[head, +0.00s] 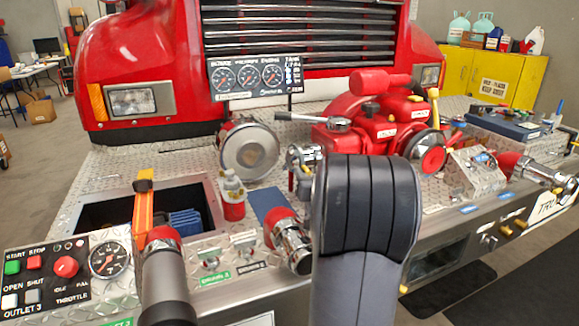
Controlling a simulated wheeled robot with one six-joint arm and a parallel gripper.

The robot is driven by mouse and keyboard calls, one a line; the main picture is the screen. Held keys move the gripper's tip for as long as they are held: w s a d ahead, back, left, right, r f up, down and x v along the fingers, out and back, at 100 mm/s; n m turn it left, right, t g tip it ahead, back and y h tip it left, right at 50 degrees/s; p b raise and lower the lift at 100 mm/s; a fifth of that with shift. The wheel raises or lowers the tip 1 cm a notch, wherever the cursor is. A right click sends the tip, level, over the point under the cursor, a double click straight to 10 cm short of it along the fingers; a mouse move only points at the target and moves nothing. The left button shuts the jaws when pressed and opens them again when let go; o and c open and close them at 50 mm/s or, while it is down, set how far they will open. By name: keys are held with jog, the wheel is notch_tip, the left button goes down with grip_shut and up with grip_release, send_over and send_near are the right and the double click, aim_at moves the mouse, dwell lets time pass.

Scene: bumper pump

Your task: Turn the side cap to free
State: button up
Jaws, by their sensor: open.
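I cannot tell for sure which part is the side cap. A large round silver cap (249,152) faces me left of the red pump (375,125). A smaller chrome fitting (303,158) sits on the pump's left side, partly hidden by my arm. My dark grey arm link stands in the front middle and covers part of the pump's lower front. My gripper's fingers do not show.
A chrome outlet with a red collar (288,240) stands left of my arm; another (540,173) is at right. A gauge panel (255,77) stands behind. An open bin (110,213), an orange strap (143,215), a red-and-white bottle (232,195) and a control panel (55,270) are at left.

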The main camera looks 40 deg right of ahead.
aim_at(298, 156)
jog(key=x, duration=1)
jog(key=shift+w+d+r, duration=0.1)
jog(key=shift+w, duration=0.15)
jog(key=shift+c, duration=0.4)
grip_shut()
